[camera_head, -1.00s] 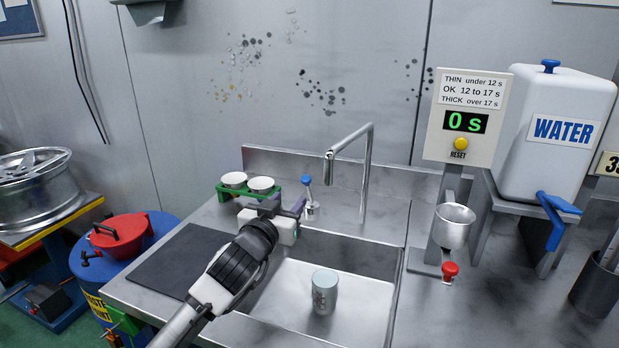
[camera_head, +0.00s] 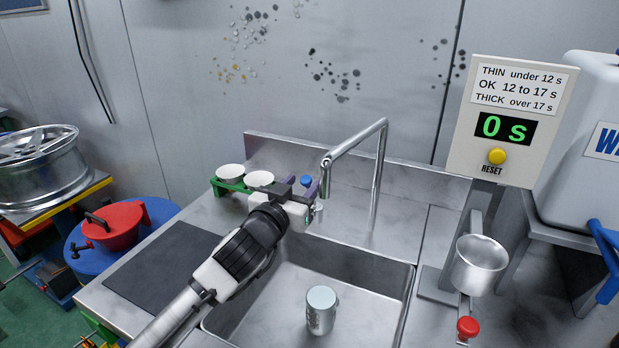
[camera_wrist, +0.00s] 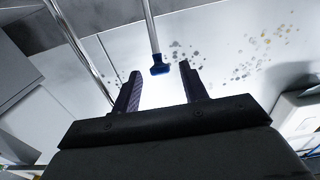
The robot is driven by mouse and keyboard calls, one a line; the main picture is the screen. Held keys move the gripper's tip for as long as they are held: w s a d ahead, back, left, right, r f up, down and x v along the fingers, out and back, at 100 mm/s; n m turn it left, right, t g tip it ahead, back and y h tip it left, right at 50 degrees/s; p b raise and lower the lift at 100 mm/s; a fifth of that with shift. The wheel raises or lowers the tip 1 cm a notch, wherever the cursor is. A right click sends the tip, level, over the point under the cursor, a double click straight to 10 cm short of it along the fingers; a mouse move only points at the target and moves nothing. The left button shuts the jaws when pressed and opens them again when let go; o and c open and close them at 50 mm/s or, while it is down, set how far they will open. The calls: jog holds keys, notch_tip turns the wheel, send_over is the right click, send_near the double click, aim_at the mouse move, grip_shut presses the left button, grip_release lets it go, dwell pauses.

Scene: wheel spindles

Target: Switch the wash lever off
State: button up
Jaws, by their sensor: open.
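The wash lever is a thin metal stem with a blue knob (camera_head: 306,181) beside the tap (camera_head: 380,165) at the back of the sink (camera_head: 262,300). My gripper (camera_head: 309,187) is open at the knob, its dark purple fingers partly hiding the lever. In the wrist view the blue knob (camera_wrist: 159,69) shows in the gap between the open fingertips (camera_wrist: 160,73). The fingers are not closed on it; whether either touches it I cannot tell.
A grey-green cup (camera_head: 320,312) stands in the sink. White cups in a green holder (camera_head: 232,186) sit left of my gripper. A dark mat (camera_head: 165,268) lies on the left counter. A timer panel (camera_head: 510,120) reading 0 s and a metal funnel cup (camera_head: 478,268) stand right.

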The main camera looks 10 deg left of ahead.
jog(key=shift+w, duration=0.3)
jog(key=shift+c, duration=0.4)
grip_shut()
